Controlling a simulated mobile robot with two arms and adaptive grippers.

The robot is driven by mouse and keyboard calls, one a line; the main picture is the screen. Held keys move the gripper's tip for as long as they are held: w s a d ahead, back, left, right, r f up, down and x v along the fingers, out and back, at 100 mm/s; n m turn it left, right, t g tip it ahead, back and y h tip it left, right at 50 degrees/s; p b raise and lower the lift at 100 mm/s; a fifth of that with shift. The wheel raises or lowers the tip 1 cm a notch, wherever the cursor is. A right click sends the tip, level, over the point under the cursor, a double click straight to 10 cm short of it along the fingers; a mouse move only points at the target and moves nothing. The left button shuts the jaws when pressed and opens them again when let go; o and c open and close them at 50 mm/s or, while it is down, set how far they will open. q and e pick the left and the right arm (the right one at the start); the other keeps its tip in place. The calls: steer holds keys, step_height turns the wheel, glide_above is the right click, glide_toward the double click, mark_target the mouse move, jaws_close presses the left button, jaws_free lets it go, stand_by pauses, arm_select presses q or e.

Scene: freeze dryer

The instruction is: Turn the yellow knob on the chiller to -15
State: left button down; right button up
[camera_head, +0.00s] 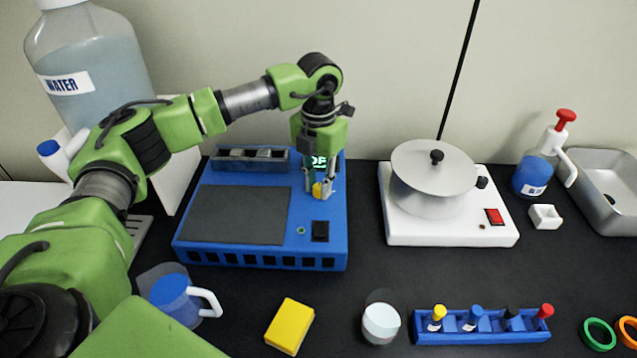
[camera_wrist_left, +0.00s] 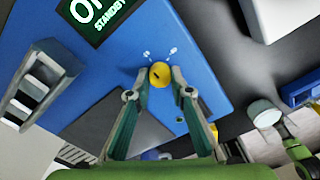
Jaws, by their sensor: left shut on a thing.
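The blue chiller (camera_head: 262,258) stands on the black bench, with a dark flat plate on top. Its yellow knob (camera_head: 318,190) is on the right part of the top; it also shows in the left wrist view (camera_wrist_left: 160,75). My left gripper (camera_head: 321,186) points down over the chiller, its two fingers (camera_wrist_left: 160,82) shut on either side of the knob. A dark line marks the knob face; I cannot read any scale number. My right gripper is not seen.
A white hotplate (camera_head: 440,233) with a round pot (camera_head: 428,180) stands right of the chiller. A large water bottle (camera_head: 90,60) stands behind my left arm.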

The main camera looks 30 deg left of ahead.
mark_target(318, 187)
arm_select(q)
steer(key=c, duration=1.8)
jaws_free()
steer(key=shift+r, duration=0.1)
step_height(318, 187, up, 12)
